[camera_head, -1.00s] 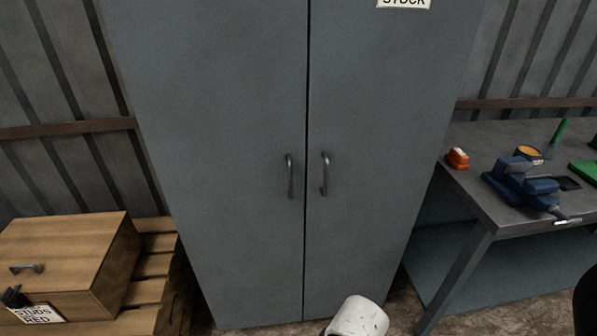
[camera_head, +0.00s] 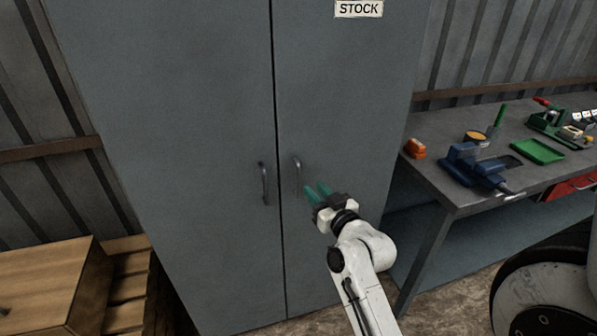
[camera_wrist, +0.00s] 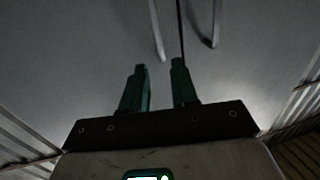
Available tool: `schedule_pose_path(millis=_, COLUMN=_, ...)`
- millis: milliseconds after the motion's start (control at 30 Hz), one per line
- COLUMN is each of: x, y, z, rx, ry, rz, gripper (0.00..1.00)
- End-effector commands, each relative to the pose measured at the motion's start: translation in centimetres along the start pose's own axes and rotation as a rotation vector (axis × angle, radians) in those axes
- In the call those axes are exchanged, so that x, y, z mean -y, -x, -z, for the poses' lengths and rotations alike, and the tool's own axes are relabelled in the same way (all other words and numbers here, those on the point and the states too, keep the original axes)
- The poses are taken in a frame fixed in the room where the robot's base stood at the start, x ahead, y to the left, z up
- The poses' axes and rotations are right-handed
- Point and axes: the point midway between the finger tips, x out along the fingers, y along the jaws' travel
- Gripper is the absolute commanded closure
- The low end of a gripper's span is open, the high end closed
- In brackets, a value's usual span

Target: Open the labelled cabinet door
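The grey cabinet has two shut doors. My gripper (camera_head: 315,188) has green fingers and is just right of and slightly below this handle in the head view. The fingers are apart with nothing between them. In the wrist view, the fingers (camera_wrist: 158,66) point toward the door, with the handle (camera_wrist: 156,30) beyond their tips. I see no contact. The left door's handle (camera_head: 263,183) is across the seam.
A wooden box (camera_head: 45,285) sits on a pallet (camera_head: 125,300) at lower left. Some floor shows before the cabinet.

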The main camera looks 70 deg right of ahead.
Motion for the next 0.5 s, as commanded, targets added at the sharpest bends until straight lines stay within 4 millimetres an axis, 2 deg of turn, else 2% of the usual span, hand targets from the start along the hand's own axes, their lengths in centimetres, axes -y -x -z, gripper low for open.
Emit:
schedule_pose_path(millis=300, x=0.0, y=-5.8, z=0.3, rx=0.001, ry=0.002, rz=0.000, gripper=0.71)
schedule_pose_path(millis=500, x=0.0, y=-8.4, z=0.1, rx=0.002, ry=0.002, rz=0.001, gripper=0.71)
